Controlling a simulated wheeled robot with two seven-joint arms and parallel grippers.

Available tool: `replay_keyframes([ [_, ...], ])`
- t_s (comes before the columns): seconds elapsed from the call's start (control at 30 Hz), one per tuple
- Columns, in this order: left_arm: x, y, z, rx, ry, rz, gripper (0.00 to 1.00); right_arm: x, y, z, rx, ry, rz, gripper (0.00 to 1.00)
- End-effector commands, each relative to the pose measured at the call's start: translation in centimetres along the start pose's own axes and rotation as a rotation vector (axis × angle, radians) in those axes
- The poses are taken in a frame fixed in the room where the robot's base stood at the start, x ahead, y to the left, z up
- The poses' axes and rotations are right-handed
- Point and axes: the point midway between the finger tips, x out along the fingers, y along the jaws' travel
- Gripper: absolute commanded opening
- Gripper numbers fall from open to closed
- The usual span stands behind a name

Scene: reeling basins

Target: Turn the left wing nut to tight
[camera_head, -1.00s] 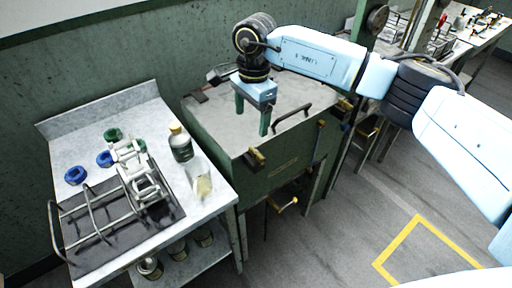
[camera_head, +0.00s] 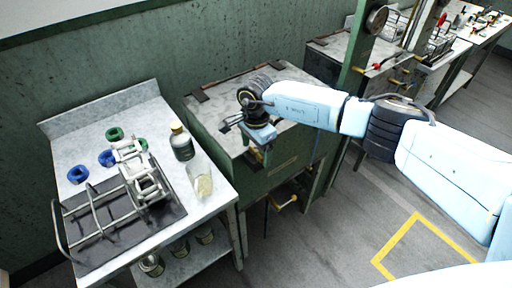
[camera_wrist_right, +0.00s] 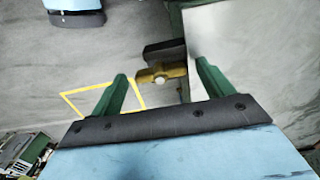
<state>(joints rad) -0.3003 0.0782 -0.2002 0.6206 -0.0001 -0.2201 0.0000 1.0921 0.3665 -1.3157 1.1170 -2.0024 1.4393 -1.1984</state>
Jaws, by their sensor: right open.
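The brass left wing nut (camera_wrist_right: 162,73) shows in the right wrist view, between the two green fingertips, with its wings lying roughly across the gap. It sits at the front edge of the green basin (camera_head: 280,172) with the pale lid (camera_head: 215,92). In the head view my right gripper (camera_head: 259,146) hangs over that front edge and mostly hides the nut. My right gripper (camera_wrist_right: 161,70) is open, with a gap on each side of the nut. Whether the nut is tight cannot be told. My left gripper is not in view.
A metal side table (camera_head: 68,155) at left holds a wire rack, blue and green rings, a brown bottle (camera_head: 181,142) and a glass beaker (camera_head: 200,180). A valve handle (camera_head: 286,200) sticks out below the basin. Floor at right is open, with yellow tape (camera_head: 410,236).

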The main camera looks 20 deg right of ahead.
Motion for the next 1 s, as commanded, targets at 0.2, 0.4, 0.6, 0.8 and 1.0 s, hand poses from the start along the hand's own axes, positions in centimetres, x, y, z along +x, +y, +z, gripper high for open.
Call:
replay_keyframes([
  [0.2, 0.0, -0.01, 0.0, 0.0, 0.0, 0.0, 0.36, 0.1, 0.0, 0.0, 0.0, 0.0, 0.0, 0.8],
  [0.4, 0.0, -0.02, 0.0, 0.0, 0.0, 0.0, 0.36, 0.07, 0.0, -0.01, 0.001, 0.0, 0.0, 0.59],
  [0.6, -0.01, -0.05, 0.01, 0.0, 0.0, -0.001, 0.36, 0.05, 0.0, -0.02, 0.001, 0.0, 0.0, 0.35],
  [0.8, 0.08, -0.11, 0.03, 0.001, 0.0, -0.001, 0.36, 0.04, -0.01, -0.03, 0.016, 0.0, 0.0, 0.35],
  [1.0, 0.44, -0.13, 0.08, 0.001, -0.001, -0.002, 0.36, 0.05, -0.03, -0.07, 0.09, 0.0, -0.001, 0.35],
])
